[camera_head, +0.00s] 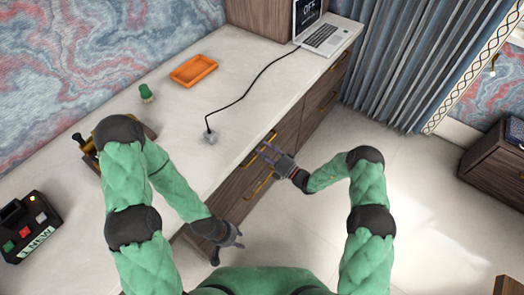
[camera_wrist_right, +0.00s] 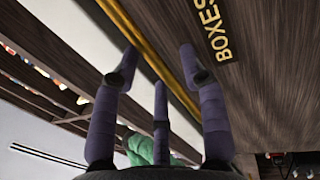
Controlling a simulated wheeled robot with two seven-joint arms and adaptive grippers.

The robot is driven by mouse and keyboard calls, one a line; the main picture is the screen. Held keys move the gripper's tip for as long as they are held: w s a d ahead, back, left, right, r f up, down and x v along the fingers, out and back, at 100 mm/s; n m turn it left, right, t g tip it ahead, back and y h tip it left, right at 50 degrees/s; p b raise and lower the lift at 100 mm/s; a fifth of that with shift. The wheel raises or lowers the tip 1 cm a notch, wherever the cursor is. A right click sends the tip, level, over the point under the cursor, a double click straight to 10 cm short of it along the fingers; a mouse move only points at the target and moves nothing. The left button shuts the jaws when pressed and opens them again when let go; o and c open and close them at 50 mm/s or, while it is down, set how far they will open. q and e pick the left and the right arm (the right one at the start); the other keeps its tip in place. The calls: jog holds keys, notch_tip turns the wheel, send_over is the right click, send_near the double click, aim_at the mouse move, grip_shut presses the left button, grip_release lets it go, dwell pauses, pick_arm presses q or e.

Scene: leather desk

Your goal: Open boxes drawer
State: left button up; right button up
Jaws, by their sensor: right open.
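The boxes drawer shows in the right wrist view as a dark wood front (camera_wrist_right: 265,90) with a gold "BOXES" label (camera_wrist_right: 211,30) and a long gold bar handle (camera_wrist_right: 150,52). My right gripper (camera_wrist_right: 158,62) is open, its purple fingers spread on both sides of the handle, apparently not closed on it. In the head view my right gripper (camera_head: 265,151) is at the gold handles on the desk's wooden front. No open gap shows at the drawer. My left gripper (camera_head: 237,238) hangs empty by the desk's front, lower down; its finger opening is unclear.
The pale desk top (camera_head: 180,125) holds an orange tray (camera_head: 193,70), a green-topped object (camera_head: 146,92), a laptop (camera_head: 320,30) and a corded plug (camera_head: 210,136). A black button box (camera_head: 28,228) is at left. Floor (camera_head: 420,185) right of the desk is clear.

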jog(key=shift+w+a+r, duration=0.15)
jog(key=shift+w+a, duration=0.2)
jog(key=shift+a, duration=0.15)
grip_shut()
jog(key=shift+d, duration=0.1)
